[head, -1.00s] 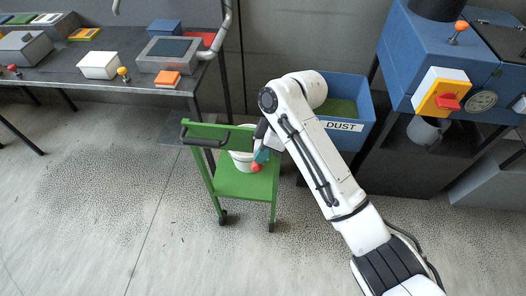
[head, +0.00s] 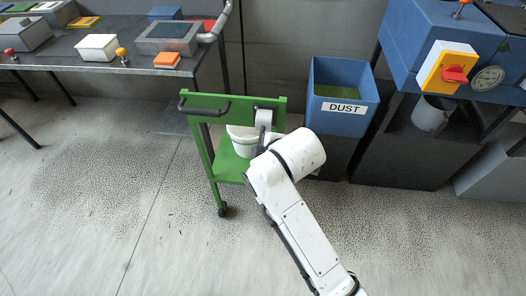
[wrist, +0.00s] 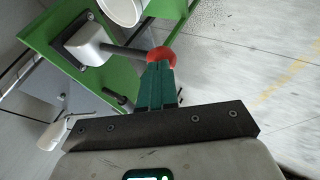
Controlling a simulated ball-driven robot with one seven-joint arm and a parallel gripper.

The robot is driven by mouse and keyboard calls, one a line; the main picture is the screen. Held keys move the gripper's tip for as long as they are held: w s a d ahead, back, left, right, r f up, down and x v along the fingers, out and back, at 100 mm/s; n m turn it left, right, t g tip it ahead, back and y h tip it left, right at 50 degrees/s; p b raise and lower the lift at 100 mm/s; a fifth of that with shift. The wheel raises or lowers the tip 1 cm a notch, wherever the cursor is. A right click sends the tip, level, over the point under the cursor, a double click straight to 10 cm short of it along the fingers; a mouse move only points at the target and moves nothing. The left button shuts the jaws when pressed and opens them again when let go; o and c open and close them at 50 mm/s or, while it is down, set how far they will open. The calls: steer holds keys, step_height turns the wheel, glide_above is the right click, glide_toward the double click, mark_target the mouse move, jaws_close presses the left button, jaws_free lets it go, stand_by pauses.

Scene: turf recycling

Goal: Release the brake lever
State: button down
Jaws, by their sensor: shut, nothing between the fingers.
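The brake lever shows in the wrist view as a dark rod (wrist: 122,50) with a red ball knob (wrist: 161,54), coming from a light grey housing (wrist: 85,44) on the green cart (wrist: 52,30). My gripper's teal fingers (wrist: 156,70) are shut, with their tips at the knob, touching it or very close. In the head view the grey housing (head: 264,118) sits at the right of the cart's top panel, and the rod points down. My arm hides the knob and my gripper there.
A white bucket (head: 241,141) stands on the cart's shelf. The blue DUST bin (head: 343,107) stands right of the cart. A dark worktable (head: 75,62) is at left. A blue machine with a red switch (head: 454,75) is at right. The front floor is clear.

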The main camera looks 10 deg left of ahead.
step_height(320, 180, down, 8)
steer(key=n+t+b, duration=0.1)
steer(key=t+b, duration=0.3)
steer(key=b, duration=0.3)
steer(key=shift+w+r, duration=0.15)
steer(key=shift+w, duration=0.15)
steer(key=shift+b, duration=0.3)
